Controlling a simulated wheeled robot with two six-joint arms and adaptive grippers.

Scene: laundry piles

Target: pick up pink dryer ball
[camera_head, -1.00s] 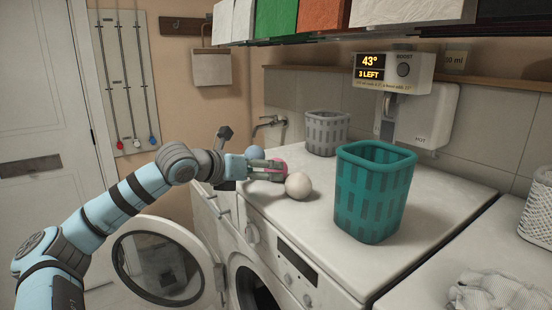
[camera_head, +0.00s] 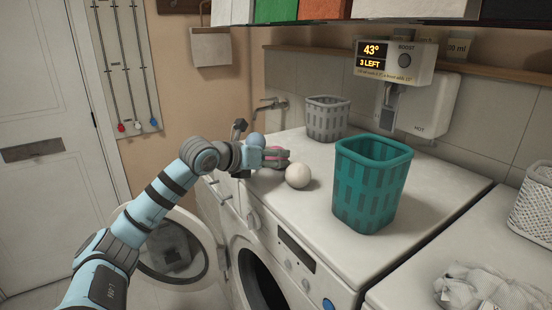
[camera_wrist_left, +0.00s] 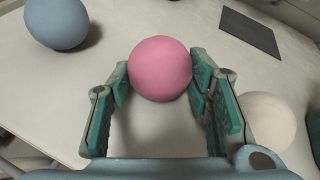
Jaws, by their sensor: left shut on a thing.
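The pink dryer ball (camera_wrist_left: 160,68) sits between the fingertips of my left gripper (camera_wrist_left: 161,82) in the left wrist view, with a finger touching it on each side. In the head view the left gripper (camera_head: 275,158) is at the far left part of the washer top, and only a little of the pink ball (camera_head: 273,149) shows past the fingers. The gripper is shut on the ball. A blue ball (camera_head: 255,139) lies behind it and a cream ball (camera_head: 298,175) in front to the right. My right gripper is in neither view.
A teal basket (camera_head: 371,185) stands right of the balls on the washer top (camera_head: 320,205). A grey basket (camera_head: 327,119) is at the back by the wall. A dispenser (camera_head: 395,70) hangs above. The round washer door (camera_head: 205,250) is open below my arm.

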